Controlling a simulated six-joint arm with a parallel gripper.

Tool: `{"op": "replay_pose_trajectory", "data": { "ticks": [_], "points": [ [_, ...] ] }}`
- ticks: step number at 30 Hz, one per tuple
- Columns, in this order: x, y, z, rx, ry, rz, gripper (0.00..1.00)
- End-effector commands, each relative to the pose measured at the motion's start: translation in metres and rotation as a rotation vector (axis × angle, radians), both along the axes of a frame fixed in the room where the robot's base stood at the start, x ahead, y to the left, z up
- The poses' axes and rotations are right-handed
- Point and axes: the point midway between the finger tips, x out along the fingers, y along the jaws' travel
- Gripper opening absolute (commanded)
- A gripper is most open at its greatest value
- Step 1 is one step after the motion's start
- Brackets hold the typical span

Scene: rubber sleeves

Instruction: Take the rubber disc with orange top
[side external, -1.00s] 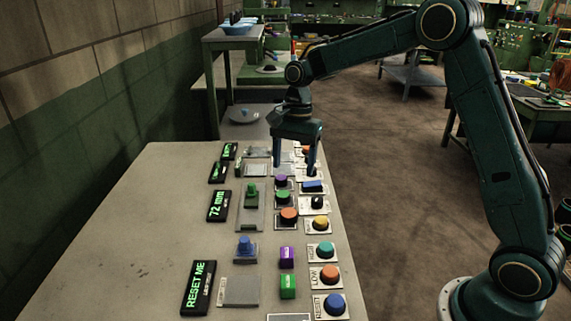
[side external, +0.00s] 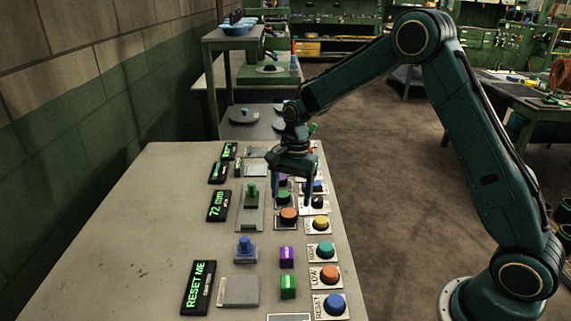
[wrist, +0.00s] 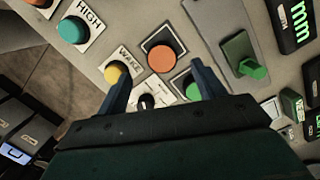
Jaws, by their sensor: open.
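The rubber disc with orange top (side external: 289,215) sits on a small square dark-framed plate on the bench, in the middle column of parts. In the wrist view the disc (wrist: 162,58) shows whole, just beyond and between my fingertips. My gripper (side external: 291,203) is open and empty, pointing down over that column, with one finger on each side of the disc's line. In the wrist view the gripper (wrist: 160,72) has its jaws wide apart. Its height above the disc is hard to tell.
A green-topped disc (wrist: 193,92) sits close behind the orange one. A yellow button (side external: 320,223) is to its right, and a green post (side external: 251,190) to its left. Another orange button (side external: 330,274), marked LOW, is nearer the camera.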

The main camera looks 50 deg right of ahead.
Motion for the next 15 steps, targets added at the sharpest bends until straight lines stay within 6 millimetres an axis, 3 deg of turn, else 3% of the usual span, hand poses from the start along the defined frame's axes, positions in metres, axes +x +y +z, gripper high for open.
{"op": "replay_pose_trajectory", "data": {
  "ticks": [8,15],
  "points": [
    [0.000,0.001,-0.007,0.000,0.002,0.000,0.69],
    [0.001,0.004,-0.033,0.000,0.003,0.000,0.69]
  ]
}}
